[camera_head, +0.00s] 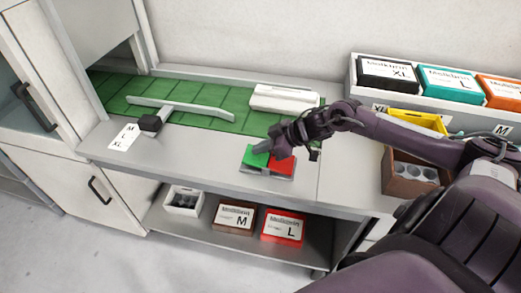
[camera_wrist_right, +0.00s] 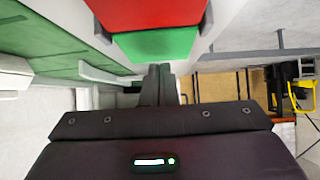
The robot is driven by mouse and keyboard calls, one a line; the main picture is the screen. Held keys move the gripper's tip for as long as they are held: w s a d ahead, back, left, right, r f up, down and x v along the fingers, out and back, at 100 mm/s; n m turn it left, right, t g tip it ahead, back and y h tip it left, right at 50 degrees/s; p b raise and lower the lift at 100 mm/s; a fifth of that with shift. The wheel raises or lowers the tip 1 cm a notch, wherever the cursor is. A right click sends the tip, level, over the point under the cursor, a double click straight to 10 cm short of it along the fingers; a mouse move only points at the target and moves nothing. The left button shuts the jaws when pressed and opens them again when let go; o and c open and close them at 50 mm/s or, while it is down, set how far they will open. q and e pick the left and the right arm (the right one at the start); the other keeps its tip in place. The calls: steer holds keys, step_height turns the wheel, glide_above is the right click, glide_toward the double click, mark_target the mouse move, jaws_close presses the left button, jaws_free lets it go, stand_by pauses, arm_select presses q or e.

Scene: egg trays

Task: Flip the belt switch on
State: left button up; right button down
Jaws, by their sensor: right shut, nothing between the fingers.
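The belt switch is a low box on the grey counter with a green half (camera_head: 252,161) on the left and a red half (camera_head: 284,166) on the right. My right gripper (camera_head: 259,149) is shut and empty, with its fingertips at the green half. In the right wrist view the shut fingers (camera_wrist_right: 158,72) point at the edge of the green half (camera_wrist_right: 155,44), with the red half (camera_wrist_right: 150,12) beyond it. I cannot tell whether the fingertips touch the green surface. My gripper and wrist hide part of the switch. My left gripper is not in view.
The green belt (camera_head: 195,112) runs behind the switch, with a white guide arm (camera_head: 185,105) across it and a white carton (camera_head: 284,98) on it. A size label card (camera_head: 124,137) lies at left. A brown box (camera_head: 400,185) stands at right.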

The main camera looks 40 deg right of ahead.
steer(key=shift+f, duration=0.4)
steer(key=shift+a, duration=0.1)
